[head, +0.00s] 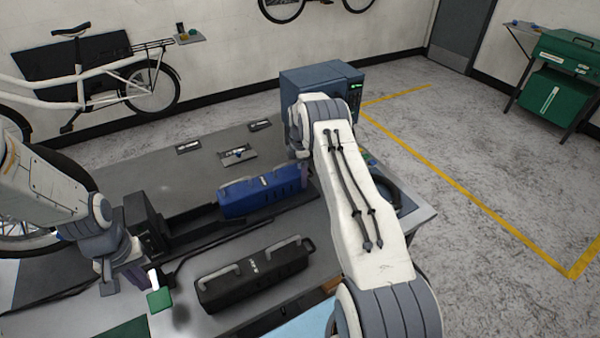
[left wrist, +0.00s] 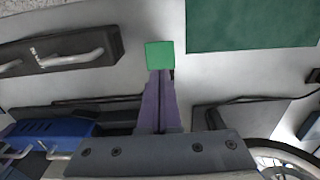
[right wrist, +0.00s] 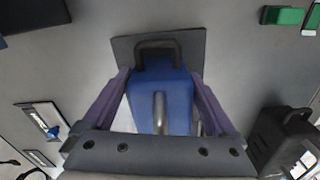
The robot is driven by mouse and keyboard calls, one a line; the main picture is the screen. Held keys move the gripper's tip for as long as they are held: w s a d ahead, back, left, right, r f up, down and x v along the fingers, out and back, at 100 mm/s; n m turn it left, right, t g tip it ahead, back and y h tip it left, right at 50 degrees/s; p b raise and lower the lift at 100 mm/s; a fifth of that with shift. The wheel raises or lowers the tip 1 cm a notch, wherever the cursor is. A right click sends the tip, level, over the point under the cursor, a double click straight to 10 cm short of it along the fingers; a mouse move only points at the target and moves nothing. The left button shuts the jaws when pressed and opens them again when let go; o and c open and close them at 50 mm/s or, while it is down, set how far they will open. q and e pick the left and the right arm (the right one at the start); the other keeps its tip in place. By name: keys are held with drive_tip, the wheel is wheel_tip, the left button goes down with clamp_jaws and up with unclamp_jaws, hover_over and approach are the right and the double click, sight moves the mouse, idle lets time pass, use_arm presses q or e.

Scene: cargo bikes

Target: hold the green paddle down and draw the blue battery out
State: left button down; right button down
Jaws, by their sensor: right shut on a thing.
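The blue battery (head: 262,192) lies on a dark rail (head: 192,222), with a gap between it and the black block (head: 148,222) at the rail's left end. My right gripper (head: 304,178) is at the battery's right end. In the right wrist view its purple fingers (right wrist: 158,76) stand on both sides of the blue battery (right wrist: 160,88), shut on it. The green paddle (head: 159,299) is at the front left. My left gripper (head: 142,280) is beside it, fingers together; in the left wrist view their tips are at the green paddle's (left wrist: 160,55) edge. I cannot tell whether they touch it.
A black battery (head: 253,276) with a grey handle lies in front of the rail. A green mat (head: 124,330) is at the front edge. A blue-grey box (head: 322,82) stands behind my right arm. A dark ring (head: 388,197) lies at the right table end.

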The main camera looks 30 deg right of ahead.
drive_tip(key=shift+w+d+r, duration=0.1)
drive_tip(key=shift+r, duration=0.05)
use_arm(q)
wheel_tip(320, 180, up, 12)
idle(0.6)
use_arm(e)
unclamp_jaws()
use_arm(q)
drive_tip(key=shift+f, duration=0.1)
